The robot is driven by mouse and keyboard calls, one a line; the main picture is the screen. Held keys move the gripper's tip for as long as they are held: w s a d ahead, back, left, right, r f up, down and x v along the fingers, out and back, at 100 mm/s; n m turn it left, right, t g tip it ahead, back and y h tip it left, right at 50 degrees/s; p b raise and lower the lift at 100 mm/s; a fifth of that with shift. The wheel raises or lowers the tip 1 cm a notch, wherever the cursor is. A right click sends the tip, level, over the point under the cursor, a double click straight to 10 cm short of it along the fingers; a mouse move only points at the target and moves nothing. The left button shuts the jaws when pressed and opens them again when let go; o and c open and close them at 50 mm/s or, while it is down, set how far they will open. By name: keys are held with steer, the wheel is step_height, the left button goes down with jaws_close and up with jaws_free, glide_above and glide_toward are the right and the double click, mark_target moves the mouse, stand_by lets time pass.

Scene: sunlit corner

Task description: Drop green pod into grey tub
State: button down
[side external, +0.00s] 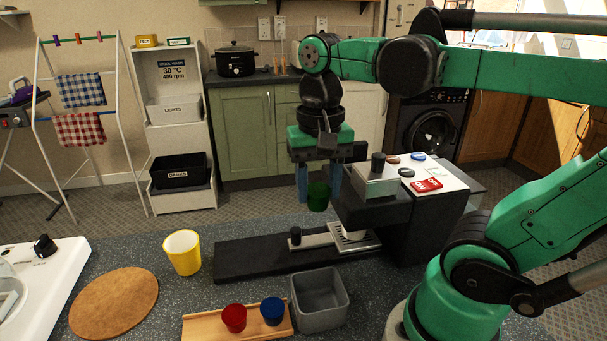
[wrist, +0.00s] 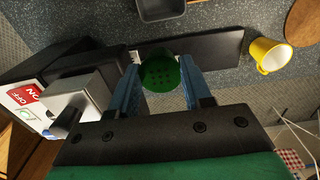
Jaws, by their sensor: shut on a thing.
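The green pod (side external: 318,197) is a small dark green cup held between the blue fingers of my gripper (side external: 318,192). In the wrist view the pod (wrist: 160,74) shows its dotted round face between the two fingertips of my gripper (wrist: 161,78). My gripper is shut on it, and the pod hangs in the air above the dark base of the coffee machine. The grey tub (side external: 320,300) is a square open box on the speckled worktop, in front of the machine. Its edge (wrist: 162,10) shows at the top of the wrist view. The tub's visible inside looks empty.
A wooden holder (side external: 210,325) with a red pod (side external: 234,317) and a blue pod (side external: 272,310) stands left of the tub. The coffee machine (side external: 408,222) rises close right of my gripper. A yellow cup (side external: 183,252) and a round cork mat (side external: 114,303) are further left.

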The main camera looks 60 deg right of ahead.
steer(key=shift+s+a+f, duration=0.4)
steer(key=shift+s+f, duration=0.1)
steer(key=shift+f, duration=1.45)
steer(key=shift+s+a+f, duration=0.4)
steer(key=shift+s+f, duration=0.1)
steer(key=shift+f, duration=1.5)
steer(key=shift+s+a+f, duration=0.4)
steer(key=shift+s+f, duration=0.1)
steer(key=shift+f, duration=1.45)
steer(key=shift+c, duration=1.5)
jaws_free()
steer(key=shift+r, duration=2.8)
